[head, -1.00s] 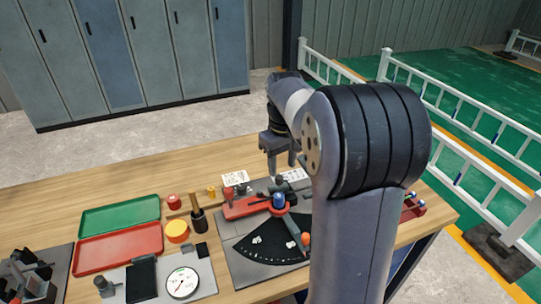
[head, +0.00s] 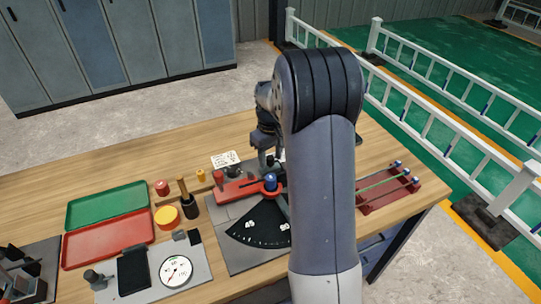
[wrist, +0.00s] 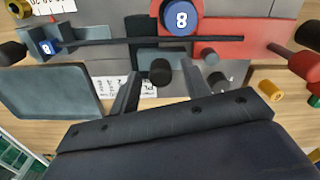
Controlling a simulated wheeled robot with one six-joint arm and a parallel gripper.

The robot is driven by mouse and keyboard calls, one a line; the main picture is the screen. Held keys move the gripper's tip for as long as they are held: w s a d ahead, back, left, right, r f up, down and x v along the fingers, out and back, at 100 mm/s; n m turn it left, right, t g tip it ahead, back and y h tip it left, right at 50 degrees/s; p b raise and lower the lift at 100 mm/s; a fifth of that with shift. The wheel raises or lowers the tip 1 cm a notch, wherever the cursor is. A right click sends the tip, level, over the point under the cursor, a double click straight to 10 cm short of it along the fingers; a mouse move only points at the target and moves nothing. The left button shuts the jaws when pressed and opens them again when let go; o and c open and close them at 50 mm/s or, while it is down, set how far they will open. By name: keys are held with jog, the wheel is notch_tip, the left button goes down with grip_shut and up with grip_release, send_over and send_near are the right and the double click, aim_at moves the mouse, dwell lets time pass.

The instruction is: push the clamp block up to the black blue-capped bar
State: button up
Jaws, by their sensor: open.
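The black bar (wrist: 110,41) runs across the upper part of the wrist view, with a blue cap marked 8 (wrist: 46,46) at its left end. The grey clamp block (wrist: 172,55) sits just below the bar's middle in that view, with a dark knob (wrist: 160,72) on its near side. I cannot tell whether block and bar touch. My gripper (wrist: 161,75) is open, its two fingers on either side of the knob. In the head view my gripper (head: 269,157) is low over the bench behind the blue-capped pin (head: 270,182); my arm hides part of the area.
The pin's blue top marked 8 (wrist: 181,17) stands beyond the bar, by a red arm (head: 236,190). A black angle scale (head: 258,226) lies in front. A red rack (head: 388,193) holds bars at right. Green (head: 105,205) and red (head: 107,243) trays lie left.

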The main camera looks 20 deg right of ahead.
jog(key=shift+f, duration=0.3)
grip_shut()
dwell(0.3)
